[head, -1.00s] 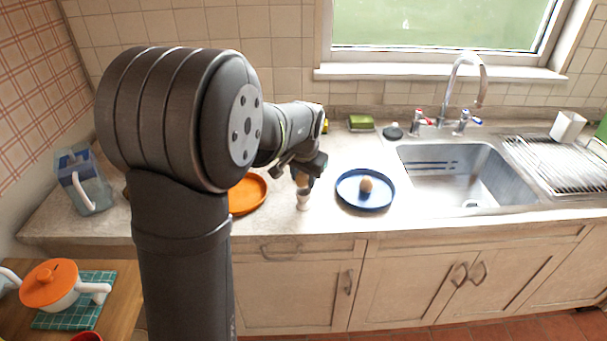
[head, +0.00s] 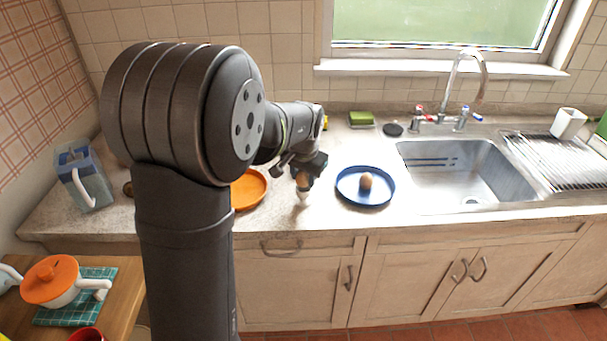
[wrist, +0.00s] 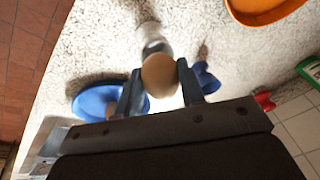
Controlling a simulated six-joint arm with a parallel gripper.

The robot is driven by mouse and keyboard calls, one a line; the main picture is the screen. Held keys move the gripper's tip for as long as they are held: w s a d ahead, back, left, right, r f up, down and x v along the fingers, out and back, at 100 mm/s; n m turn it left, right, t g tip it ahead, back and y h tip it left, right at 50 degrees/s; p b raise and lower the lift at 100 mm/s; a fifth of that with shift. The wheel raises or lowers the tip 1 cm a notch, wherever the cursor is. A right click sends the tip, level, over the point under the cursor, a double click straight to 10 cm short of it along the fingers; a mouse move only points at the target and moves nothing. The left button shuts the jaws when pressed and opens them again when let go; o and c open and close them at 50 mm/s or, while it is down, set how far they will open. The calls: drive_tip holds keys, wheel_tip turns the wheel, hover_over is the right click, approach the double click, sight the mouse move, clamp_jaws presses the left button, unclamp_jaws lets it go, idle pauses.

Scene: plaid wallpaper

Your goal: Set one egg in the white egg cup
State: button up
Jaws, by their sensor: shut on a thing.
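My gripper (head: 305,178) is shut on a brown egg (head: 303,182), which also shows between the two fingers in the wrist view (wrist: 159,75). The white egg cup (head: 303,195) is directly below this egg on the counter. In the wrist view the cup (wrist: 153,42) shows just beyond the egg, partly hidden by it. I cannot tell whether the egg touches the cup. Another brown egg (head: 366,181) sits on the blue plate (head: 346,196) to the right of my gripper.
An orange plate (head: 250,190) lies left of the cup, partly behind my arm. The sink (head: 465,175) is to the right, with a drying rack (head: 560,160) beyond. A green sponge (head: 361,118) lies at the back. The counter's front edge is close to the cup.

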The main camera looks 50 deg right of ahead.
drive_tip(key=shift+f, duration=0.8)
idle(0.4)
drive_tip(key=o, duration=0.7)
drive_tip(key=v, duration=1.7)
drive_tip(key=shift+s+r, duration=0.1)
drive_tip(key=shift+r, duration=0.15)
drive_tip(key=shift+f, duration=0.1)
drive_tip(key=x, duration=1.7)
drive_tip(key=shift+f, duration=0.15)
